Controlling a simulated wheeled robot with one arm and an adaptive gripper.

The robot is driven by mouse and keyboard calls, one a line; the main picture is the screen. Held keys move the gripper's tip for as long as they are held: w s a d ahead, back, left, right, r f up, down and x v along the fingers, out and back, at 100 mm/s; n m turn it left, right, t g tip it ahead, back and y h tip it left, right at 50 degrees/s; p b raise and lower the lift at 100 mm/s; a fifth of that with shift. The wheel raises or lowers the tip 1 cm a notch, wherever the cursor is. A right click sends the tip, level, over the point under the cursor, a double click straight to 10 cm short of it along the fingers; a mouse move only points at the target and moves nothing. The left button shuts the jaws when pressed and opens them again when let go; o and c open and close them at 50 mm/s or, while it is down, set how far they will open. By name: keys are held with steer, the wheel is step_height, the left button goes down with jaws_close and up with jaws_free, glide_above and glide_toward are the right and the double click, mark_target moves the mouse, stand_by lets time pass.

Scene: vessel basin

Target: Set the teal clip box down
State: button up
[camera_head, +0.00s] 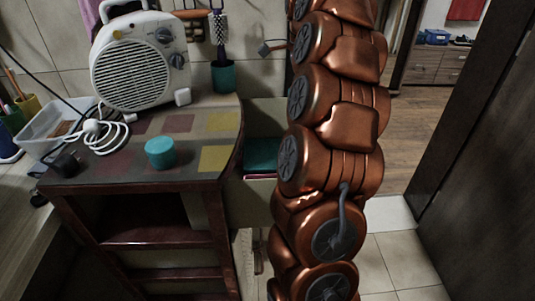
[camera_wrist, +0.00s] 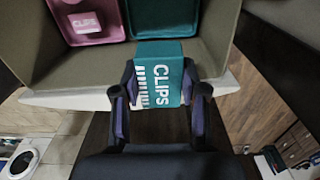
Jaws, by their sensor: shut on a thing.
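My gripper (camera_wrist: 160,92) is shut on the teal clip box (camera_wrist: 161,72), which has white "CLIPS" lettering and a striped white patch. In the wrist view the box overlaps the near edge of a teal tray (camera_wrist: 207,20); I cannot tell whether it touches anything below. In the head view a teal surface (camera_head: 262,152), perhaps the same tray, shows partly behind my copper arm. My gripper and the held box do not show there.
A pale ledge (camera_wrist: 225,88) borders the trays. A dark table (camera_head: 215,125) at the left bears a white fan heater (camera_head: 138,62), a teal round tub (camera_head: 160,152) and a coiled white cable (camera_head: 100,135). A dark door (camera_head: 480,150) stands at the right.

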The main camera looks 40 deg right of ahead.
steer(key=shift+w+a+f+b, duration=0.15)
steer(key=shift+f+b, duration=0.25)
steer(key=shift+f, duration=2.85)
steer(key=shift+w+f+b, duration=0.3)
steer(key=shift+f+b, duration=0.05)
steer(key=shift+f, duration=2.85)
steer(key=shift+w+a+f+b, duration=0.15)
steer(key=shift+f+b, duration=0.25)
steer(key=shift+f, duration=2.85)
steer(key=shift+f, duration=0.2)
steer(key=o, duration=1.2)
steer(key=shift+w, duration=0.1)
steer(key=shift+o, duration=0.2)
step_height(320, 180, up, 12)
steer(key=shift+r, duration=0.2)
steer(key=shift+r+p, duration=0.1)
steer(key=shift+p, duration=0.2)
